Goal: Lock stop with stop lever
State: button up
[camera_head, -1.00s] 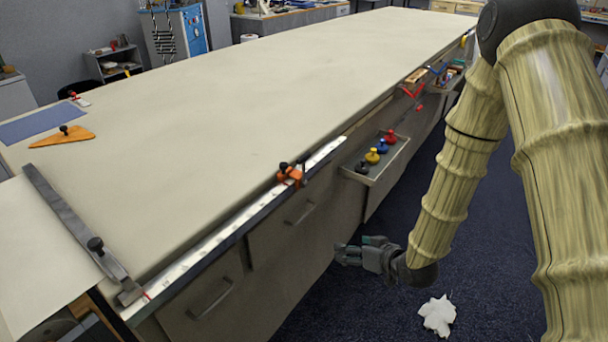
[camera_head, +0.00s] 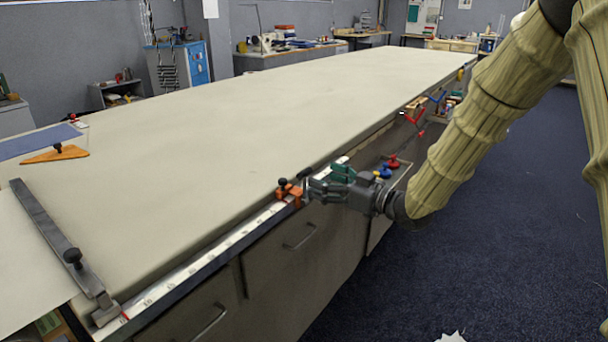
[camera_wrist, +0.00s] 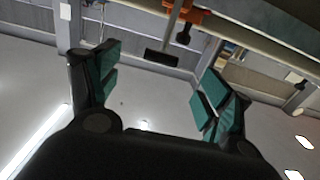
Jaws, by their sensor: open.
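The orange stop (camera_head: 289,193) sits on the white measuring rail along the table's front edge. It has a black knob (camera_head: 282,182) on top and a dark upright lever (camera_head: 304,173) at its right side. My gripper (camera_head: 318,186) is open, with teal pads, just right of the stop at about its height. In the wrist view the orange stop (camera_wrist: 186,13) is at the top, with a black knob and a grey bar ending in a black block (camera_wrist: 162,58). That block appears between the spread fingers (camera_wrist: 160,78); contact cannot be told.
The rail (camera_head: 215,248) runs along the front edge to a grey straightedge (camera_head: 52,233) with a black knob. An orange triangle (camera_head: 58,154) lies at the far left. A side tray with red and blue knobs (camera_head: 385,167) is partly behind my gripper. The tabletop middle is clear.

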aim_at(307, 173)
jog(key=shift+x, duration=3.45)
jog(key=c, duration=1.5)
